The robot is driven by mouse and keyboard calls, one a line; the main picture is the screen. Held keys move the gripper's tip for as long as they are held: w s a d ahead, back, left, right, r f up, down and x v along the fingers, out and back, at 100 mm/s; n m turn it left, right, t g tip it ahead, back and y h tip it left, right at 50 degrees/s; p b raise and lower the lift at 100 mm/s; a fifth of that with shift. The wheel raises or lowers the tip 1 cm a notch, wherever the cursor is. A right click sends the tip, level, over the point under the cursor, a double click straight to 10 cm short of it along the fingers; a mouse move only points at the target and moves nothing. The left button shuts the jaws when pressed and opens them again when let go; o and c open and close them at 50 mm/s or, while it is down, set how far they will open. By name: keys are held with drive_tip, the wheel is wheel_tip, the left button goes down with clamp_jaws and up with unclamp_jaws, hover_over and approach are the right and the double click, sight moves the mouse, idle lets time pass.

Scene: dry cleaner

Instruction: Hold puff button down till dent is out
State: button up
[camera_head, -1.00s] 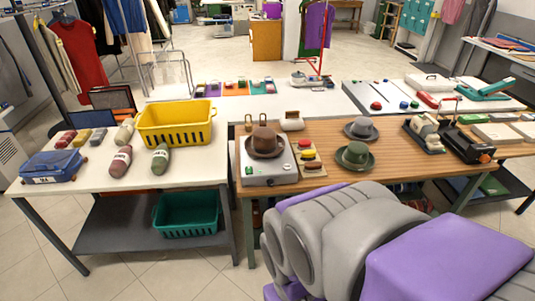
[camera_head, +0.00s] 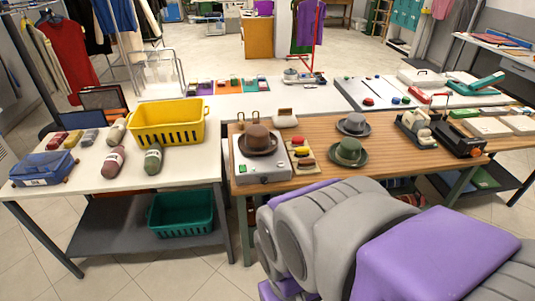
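A brown hat (camera_head: 258,139) sits on a white box-shaped unit (camera_head: 246,169) at the left end of the wooden table. No label can be read, and I cannot make out a dent in the hat at this size. My folded grey and purple arm fills the lower right of the view, apart from the unit. My gripper does not show.
A grey hat (camera_head: 354,124) and a green hat (camera_head: 348,152) stand right of the unit. Beside it is a board with red and yellow pieces (camera_head: 300,150). A yellow basket (camera_head: 167,137) stands on the white table at left.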

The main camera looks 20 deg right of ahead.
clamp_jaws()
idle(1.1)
